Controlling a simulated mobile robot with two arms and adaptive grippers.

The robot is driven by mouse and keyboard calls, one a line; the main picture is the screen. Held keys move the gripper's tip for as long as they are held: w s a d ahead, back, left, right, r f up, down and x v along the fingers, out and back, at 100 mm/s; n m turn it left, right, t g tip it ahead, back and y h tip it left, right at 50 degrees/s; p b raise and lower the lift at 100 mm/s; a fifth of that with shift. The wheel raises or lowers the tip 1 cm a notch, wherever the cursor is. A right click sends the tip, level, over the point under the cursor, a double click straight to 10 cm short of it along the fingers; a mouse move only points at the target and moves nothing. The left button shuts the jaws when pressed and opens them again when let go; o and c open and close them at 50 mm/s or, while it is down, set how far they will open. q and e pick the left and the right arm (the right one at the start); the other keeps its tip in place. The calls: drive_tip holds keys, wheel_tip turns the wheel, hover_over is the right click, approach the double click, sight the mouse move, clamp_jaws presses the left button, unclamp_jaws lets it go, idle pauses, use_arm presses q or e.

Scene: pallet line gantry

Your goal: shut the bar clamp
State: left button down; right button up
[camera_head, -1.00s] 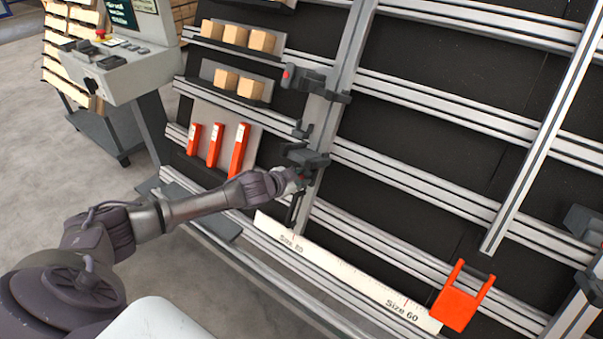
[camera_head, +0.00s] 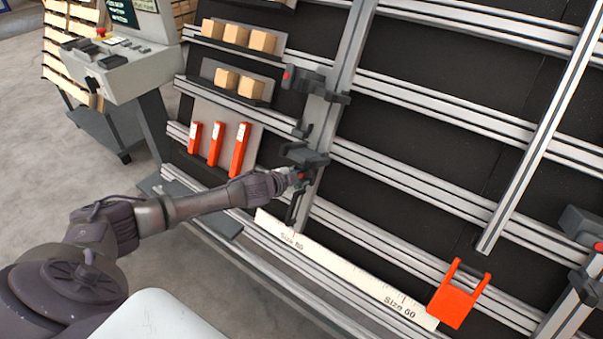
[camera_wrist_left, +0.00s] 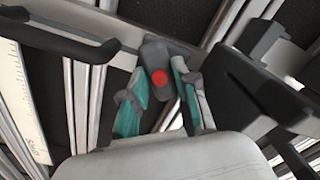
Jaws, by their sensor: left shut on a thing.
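The bar clamp (camera_head: 306,153) is a dark grey fixture on the upright silver post in the middle of the head view. Its grey lever end with a red dot (camera_wrist_left: 158,78) shows in the left wrist view, between teal fingertips. My left gripper (camera_head: 299,178) reaches the lower part of the clamp, and its fingers (camera_wrist_left: 160,98) are shut on that lever end. The gripper and wrist hide part of the clamp in the head view. My right gripper is not in view.
A second dark clamp (camera_head: 322,88) sits higher on the post. A black curved handle (camera_wrist_left: 60,38) is close by in the wrist view. Orange blocks (camera_head: 215,143) stand left, a white size ruler (camera_head: 345,268) runs below, and an orange bracket (camera_head: 455,303) is lower right.

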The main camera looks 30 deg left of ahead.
use_arm(q)
drive_tip(key=m+p, duration=0.1)
drive_tip(key=m, duration=0.2)
drive_tip(key=shift+m+p, duration=0.3)
drive_tip(key=shift+p, duration=0.05)
drive_tip(key=shift+m, duration=0.3)
drive_tip(key=shift+m+p, duration=0.35)
drive_tip(key=shift+m, duration=0.05)
drive_tip(key=shift+f, duration=0.1)
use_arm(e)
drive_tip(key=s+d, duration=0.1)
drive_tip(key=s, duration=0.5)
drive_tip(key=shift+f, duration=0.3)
use_arm(q)
drive_tip(key=shift+d+r+m+p, duration=0.1)
drive_tip(key=shift+r+m+p, duration=0.15)
drive_tip(key=shift+m+p, duration=0.55)
drive_tip(key=shift+f+m, duration=0.2)
drive_tip(key=shift+m, duration=0.6)
drive_tip(key=c, duration=1)
unclamp_jaws()
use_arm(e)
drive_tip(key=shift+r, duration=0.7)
